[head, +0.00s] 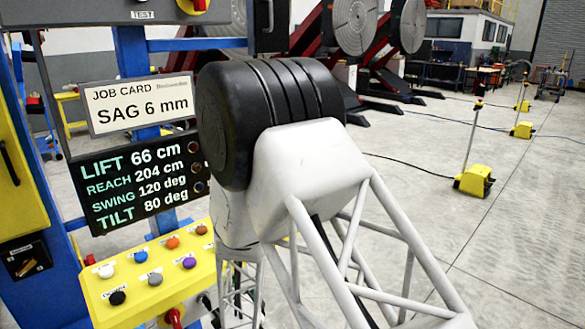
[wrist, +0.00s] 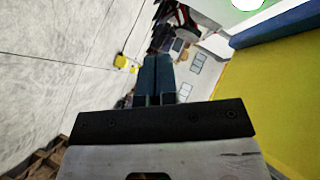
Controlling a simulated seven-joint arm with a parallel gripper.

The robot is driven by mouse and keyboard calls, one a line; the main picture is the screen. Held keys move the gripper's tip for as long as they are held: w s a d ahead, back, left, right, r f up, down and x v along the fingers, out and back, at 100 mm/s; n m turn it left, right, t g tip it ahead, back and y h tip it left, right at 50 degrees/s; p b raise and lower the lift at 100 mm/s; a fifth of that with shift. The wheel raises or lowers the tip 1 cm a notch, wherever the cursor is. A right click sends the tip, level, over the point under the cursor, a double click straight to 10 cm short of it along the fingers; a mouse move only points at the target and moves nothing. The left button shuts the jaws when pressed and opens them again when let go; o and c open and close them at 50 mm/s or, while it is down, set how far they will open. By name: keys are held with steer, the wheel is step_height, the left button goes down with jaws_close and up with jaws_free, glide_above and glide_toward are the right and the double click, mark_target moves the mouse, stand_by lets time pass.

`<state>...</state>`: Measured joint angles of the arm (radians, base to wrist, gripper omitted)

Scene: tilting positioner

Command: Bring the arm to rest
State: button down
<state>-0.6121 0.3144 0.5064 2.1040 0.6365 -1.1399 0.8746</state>
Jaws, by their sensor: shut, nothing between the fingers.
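My gripper (wrist: 153,80) shows in the wrist view with its two dark fingers together and nothing between them. It is not visible in the head view, where a part of my arm, a black joint and white lattice link, fills the middle. A yellow button panel (head: 147,275) with several coloured buttons stands at the lower left in the head view, partly hidden behind my arm. Above it a dark display (head: 137,180) reads lift 66 cm, reach 204 cm, swing 120 deg, tilt 80 deg. A job card (head: 141,104) above that reads SAG 6 mm.
A blue post (head: 131,48) and a yellow cabinet (head: 20,130) stand at the left in the head view. Round grey plates (head: 354,25) on red positioners stand behind. A yellow-based stand (head: 474,181) and a dark cable lie to the right. Much of the grey floor (head: 530,200) is clear.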

steer(key=s+d+r+n+g+y, duration=0.1)
steer(key=s+d+r+n+g, duration=0.2)
steer(key=d+r, duration=0.65)
steer(key=s+d+r+n+g+y, duration=0.1)
steer(key=s+d+r+n+g, duration=0.2)
steer(key=d+r, duration=0.65)
steer(key=s+d+r+n+g, duration=0.1)
steer(key=s+d+r, duration=0.3)
steer(key=s, duration=0.5)
steer(key=s+d+r+n+g+h, duration=0.1)
steer(key=s+d+r+n+g, duration=0.1)
steer(key=s+d+r, duration=0.3)
steer(key=s+d+r+n+g+h, duration=0.1)
steer(key=s+d+r, duration=0.4)
steer(key=s, duration=0.9)
steer(key=shift+d+r+n+g, duration=0.15)
steer(key=shift+r+n+g, duration=0.45)
steer(key=shift+g, duration=0.6)
